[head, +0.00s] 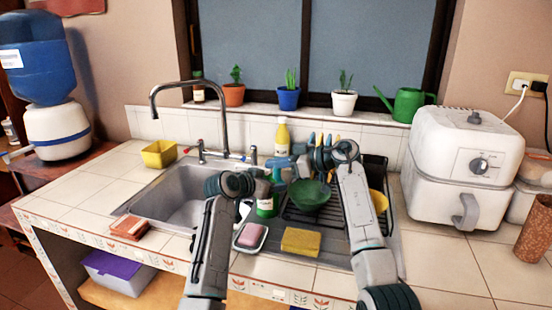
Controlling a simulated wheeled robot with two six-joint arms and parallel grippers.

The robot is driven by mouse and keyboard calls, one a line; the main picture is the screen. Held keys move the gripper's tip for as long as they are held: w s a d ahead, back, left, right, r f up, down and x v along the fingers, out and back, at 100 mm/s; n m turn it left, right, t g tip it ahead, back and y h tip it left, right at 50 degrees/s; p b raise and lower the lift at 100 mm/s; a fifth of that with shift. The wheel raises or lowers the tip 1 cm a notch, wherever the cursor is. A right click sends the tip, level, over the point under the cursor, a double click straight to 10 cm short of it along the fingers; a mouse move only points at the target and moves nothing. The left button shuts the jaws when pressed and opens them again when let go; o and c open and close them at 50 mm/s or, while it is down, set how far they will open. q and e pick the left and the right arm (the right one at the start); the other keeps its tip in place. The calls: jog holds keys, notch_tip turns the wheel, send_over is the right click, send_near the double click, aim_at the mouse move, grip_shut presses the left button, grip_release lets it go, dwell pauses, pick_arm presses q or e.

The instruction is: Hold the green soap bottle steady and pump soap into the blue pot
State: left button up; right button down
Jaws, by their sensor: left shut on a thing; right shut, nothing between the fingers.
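The green soap bottle (266,208) stands upright at the right edge of the sink, behind the pink soap dish. My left gripper (262,190) is shut on its upper part from the left and covers some of it. My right gripper (281,172) is shut and empty, just above and right of the bottle's top. The pump head is hidden among the fingers, and I cannot tell whether the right gripper touches it. A blue pot (289,99) with a green plant stands on the windowsill behind, well away from both grippers.
A dark green bowl (310,195) sits in the dish rack (328,219), close to my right arm. A yellow sponge (300,242) and pink soap (252,235) lie in front. The tall faucet (223,105) rises over the sink (185,205). A white air fryer (461,165) stands right.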

jog(key=shift+f, duration=0.2)
jog(key=s+d+r, duration=0.3)
jog(key=d+r, duration=0.3)
jog(key=d, duration=0.3)
jog(key=shift+d+r, duration=0.15)
jog(key=shift+r, duration=0.15)
dwell(0.5)
jog(key=shift+r, duration=0.95)
